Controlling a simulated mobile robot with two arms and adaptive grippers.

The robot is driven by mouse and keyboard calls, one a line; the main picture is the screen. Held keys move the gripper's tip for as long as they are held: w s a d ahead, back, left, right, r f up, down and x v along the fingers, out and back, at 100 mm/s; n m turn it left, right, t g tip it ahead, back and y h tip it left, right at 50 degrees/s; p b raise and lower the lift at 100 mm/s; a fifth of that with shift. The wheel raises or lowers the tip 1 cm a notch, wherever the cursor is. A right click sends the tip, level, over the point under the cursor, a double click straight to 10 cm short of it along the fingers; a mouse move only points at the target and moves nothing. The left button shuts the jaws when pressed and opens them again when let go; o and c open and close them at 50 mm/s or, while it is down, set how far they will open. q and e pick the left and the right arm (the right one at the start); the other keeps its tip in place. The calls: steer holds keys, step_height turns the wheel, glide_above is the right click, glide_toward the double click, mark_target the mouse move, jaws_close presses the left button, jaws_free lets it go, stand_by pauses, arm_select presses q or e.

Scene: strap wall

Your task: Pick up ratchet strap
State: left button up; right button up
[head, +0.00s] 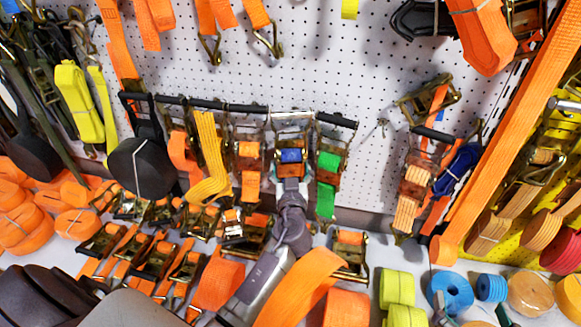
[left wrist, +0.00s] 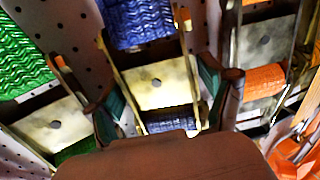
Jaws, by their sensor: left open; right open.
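A ratchet strap with blue webbing (head: 291,156) hangs on the pegboard's dark bar, between an orange one (head: 249,152) on the left and a green one (head: 328,162) on the right. My left gripper (head: 290,175) is at the lower end of the blue strap's metal ratchet. In the left wrist view, the open teal-tipped fingers (left wrist: 160,100) stand on either side of the ratchet's brass-coloured plate (left wrist: 162,84), with blue webbing (left wrist: 136,22) beyond. Whether the fingers touch the ratchet I cannot tell. My right gripper is not in view.
Green webbing (left wrist: 28,65) and an orange strap (left wrist: 265,80) flank the left wrist view closely. Below the bar, several ratchets and orange rolls (head: 347,305) crowd the shelf. Yellow (head: 397,288) and blue rolls (head: 452,290) lie right. The pegboard (head: 375,175) right of the green strap is bare.

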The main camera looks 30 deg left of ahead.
arm_select(q)
steer(key=shift+c, duration=0.3)
steer(key=c, duration=1.3)
steer(key=shift+w+r, duration=0.1)
steer(key=shift+r, duration=0.05)
steer(key=shift+c, duration=0.5)
steer(key=shift+a+r, duration=0.1)
steer(key=shift+r, duration=0.05)
